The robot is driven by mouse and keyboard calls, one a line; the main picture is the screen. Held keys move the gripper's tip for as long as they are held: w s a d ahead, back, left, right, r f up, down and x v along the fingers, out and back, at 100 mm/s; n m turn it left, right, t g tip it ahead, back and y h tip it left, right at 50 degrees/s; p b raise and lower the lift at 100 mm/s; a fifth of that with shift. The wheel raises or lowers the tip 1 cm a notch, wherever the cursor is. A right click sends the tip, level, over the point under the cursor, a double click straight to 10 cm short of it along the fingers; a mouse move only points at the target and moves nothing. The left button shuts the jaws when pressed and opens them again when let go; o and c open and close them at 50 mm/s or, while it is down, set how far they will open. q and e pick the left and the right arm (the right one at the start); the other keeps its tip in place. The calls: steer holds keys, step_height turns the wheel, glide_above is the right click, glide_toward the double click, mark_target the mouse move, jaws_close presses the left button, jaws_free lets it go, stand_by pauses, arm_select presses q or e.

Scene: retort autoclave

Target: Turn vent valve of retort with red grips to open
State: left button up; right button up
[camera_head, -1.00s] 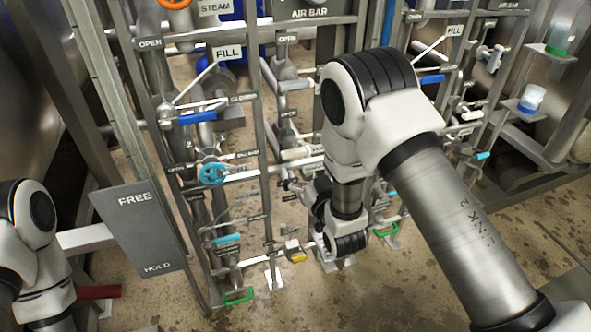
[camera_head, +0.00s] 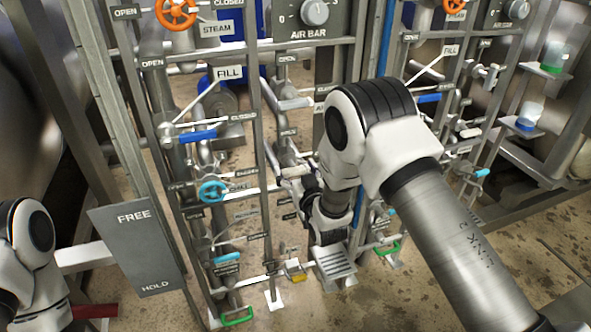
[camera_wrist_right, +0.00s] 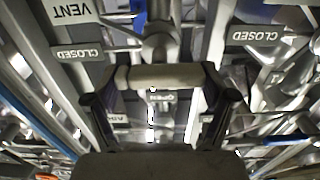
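The vent valve shows in the right wrist view as a pale crossbar handle (camera_wrist_right: 165,77) on a grey stem. An upside-down VENT sign (camera_wrist_right: 77,10) and a CLOSED sign (camera_wrist_right: 77,53) are beside it. My right gripper (camera_wrist_right: 163,88) has its dark fingers wide apart, one near each end of the bar; I cannot tell whether they touch it. In the head view my right gripper (camera_head: 297,180) is among the pipes right of the nearer rack, partly hidden by its own wrist. A red grip (camera_head: 95,311) shows at lower left. My left gripper is out of the picture.
Posts and levers crowd the rack: a blue fill lever (camera_head: 198,136), a light-blue handwheel (camera_head: 212,191), an orange steam wheel (camera_head: 176,12) and a green handle (camera_head: 237,317). A FREE/HOLD plate (camera_head: 136,250) stands left. Open floor (camera_head: 440,285) lies at lower right.

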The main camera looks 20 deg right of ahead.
steer(key=shift+n, duration=0.4)
steer(key=shift+a+n+b, duration=0.15)
steer(key=shift+n+b, duration=0.25)
steer(key=shift+n, duration=2)
steer(key=o, duration=1)
steer(key=s, duration=1.2)
